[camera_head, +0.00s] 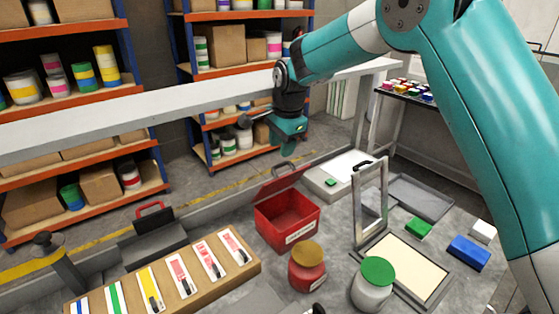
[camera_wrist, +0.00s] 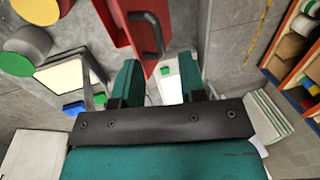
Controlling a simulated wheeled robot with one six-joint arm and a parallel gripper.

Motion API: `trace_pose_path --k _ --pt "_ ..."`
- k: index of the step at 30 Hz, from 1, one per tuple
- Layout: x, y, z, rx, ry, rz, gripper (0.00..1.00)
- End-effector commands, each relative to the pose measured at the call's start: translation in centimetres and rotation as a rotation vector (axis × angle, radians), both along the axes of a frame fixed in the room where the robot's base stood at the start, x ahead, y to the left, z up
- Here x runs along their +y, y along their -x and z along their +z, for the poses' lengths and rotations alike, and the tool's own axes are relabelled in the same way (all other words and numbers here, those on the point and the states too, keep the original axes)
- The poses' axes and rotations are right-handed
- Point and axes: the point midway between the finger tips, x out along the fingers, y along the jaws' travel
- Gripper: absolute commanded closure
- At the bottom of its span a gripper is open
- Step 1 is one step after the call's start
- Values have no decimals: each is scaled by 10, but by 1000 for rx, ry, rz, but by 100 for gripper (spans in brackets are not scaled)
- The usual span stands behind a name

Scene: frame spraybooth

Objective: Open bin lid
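A dark handle (camera_head: 283,165) is on the lid. My gripper (camera_head: 296,136) is above and behind the lid, apart from it. In the wrist view, my two teal fingers (camera_wrist: 157,72) are spread with nothing gripped. The lid's handle (camera_wrist: 150,32) and red edge show just past the fingertips.
An orange-lidded red jar (camera_head: 307,267) and a green-lidded jar (camera_head: 373,284) stand near the bin. A framed screen (camera_head: 371,200) stands upright to the right. A cardboard strip with colour cards (camera_head: 182,277) lies front left. Shelves stand behind.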

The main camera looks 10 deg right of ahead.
Motion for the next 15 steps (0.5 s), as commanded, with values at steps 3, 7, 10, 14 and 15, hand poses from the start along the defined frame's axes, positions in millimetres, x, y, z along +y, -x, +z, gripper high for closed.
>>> trace_pose_path --k 3,7,10,14,15 --pt "-1 1 6 0 0 -1 62" --pt "-1 1 8 1 1 -1 62" --pt "-1 1 8 1 1 -1 62" --pt "-4 5 9 -2 5 15 92" --pt "-7 8 10 -6 9 36 100"
